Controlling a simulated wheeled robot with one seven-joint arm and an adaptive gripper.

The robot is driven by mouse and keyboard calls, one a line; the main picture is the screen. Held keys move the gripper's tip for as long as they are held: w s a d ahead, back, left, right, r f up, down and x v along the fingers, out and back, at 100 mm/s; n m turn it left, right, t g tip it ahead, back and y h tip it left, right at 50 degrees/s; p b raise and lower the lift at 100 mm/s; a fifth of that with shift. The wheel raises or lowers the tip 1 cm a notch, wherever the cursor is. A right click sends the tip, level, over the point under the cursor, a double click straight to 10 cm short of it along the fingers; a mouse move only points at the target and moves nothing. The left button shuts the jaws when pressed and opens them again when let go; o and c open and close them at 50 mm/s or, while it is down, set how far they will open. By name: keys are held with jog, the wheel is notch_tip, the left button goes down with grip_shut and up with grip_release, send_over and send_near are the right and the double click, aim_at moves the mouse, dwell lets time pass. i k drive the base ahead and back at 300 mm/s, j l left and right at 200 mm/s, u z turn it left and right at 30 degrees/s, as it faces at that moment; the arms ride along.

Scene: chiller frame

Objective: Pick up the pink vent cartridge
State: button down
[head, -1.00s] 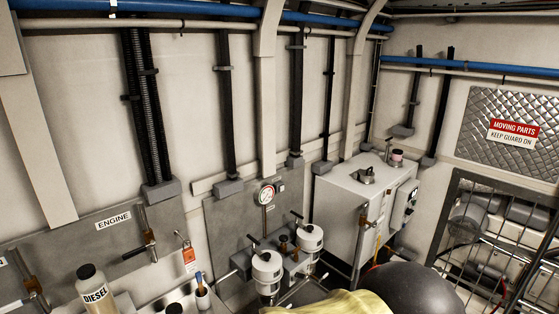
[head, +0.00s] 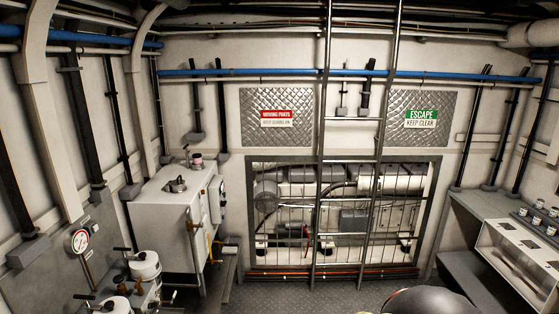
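A small pinkish cylinder (head: 197,160), which looks like the pink vent cartridge, stands on top of the white cabinet (head: 165,217) left of centre in the head view. It sits near the cabinet's back right corner, behind a grey fitting (head: 176,185). It is small, so its details and how it is seated cannot be made out. My gripper is not in view; only a dark rounded part of my own body shows at the bottom edge.
A barred guard (head: 345,215) with machinery behind it fills the far wall, with a ladder (head: 322,150) in front. White canisters (head: 145,265) stand at lower left. A bench with a clear-fronted case (head: 520,255) is at right. The floor (head: 300,294) before the guard looks clear.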

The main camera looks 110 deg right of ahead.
aim_at(197, 159)
jog(key=z, duration=3.05)
jog(key=i+l, duration=0.1)
jog(key=l, duration=0.2)
jog(key=i+l, duration=0.15)
jog(key=l, duration=0.2)
jog(key=i+l, duration=0.1)
jog(key=l, duration=0.25)
jog(key=i+l+z, duration=0.1)
jog(key=l, duration=0.2)
jog(key=i+l, duration=0.2)
jog(key=i, duration=0.4)
jog(key=i+l+z, duration=0.15)
jog(key=i, duration=0.5)
jog(key=i+l, duration=0.2)
jog(key=i, duration=0.4)
jog(key=i+j+z, duration=0.15)
jog(key=i+j, duration=0.65)
